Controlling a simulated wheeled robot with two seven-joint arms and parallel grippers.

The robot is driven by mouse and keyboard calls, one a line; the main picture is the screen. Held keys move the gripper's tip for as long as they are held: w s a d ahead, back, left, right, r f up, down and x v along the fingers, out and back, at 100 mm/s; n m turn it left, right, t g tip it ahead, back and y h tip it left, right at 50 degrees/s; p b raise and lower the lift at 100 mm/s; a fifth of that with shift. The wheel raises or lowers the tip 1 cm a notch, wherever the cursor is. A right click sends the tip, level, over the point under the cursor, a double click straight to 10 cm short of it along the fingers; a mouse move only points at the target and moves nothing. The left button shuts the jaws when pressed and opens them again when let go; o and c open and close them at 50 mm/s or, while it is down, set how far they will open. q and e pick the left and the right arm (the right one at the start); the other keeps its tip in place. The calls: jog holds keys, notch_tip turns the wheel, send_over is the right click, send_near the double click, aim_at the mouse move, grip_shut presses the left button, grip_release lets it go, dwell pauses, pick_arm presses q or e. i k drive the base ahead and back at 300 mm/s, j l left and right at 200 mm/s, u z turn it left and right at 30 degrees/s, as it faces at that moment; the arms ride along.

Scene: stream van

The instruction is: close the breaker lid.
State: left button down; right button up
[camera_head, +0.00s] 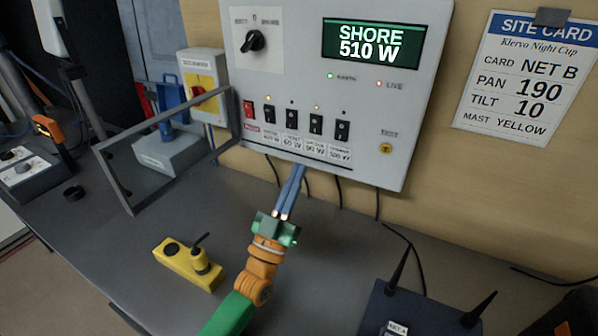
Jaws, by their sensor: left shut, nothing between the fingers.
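The breaker lid (133,203), a clear pane in a grey frame, stands swung open to the left of the grey power panel (376,122). Its right edge meets the panel's left side, beside the breaker row. The row of breaker switches (292,119), one red and several black, is uncovered. My left gripper (297,172) is shut and empty, its blue fingers pointing up at the panel's lower edge. It is to the right of the lid and apart from it. Whether the fingertips touch the panel cannot be told. My right gripper is not in view.
A yellow box with a small lever (183,266) lies on the dark worktop left of my arm. A dark router with antennas (405,312) stands at the lower right. A yellow switch box (201,80) and a blue-handled device (168,148) are behind the lid. Cables hang below the panel.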

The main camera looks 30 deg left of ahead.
aim_at(103, 156)
jog(key=k+l, duration=0.15)
jog(key=k, duration=1.35)
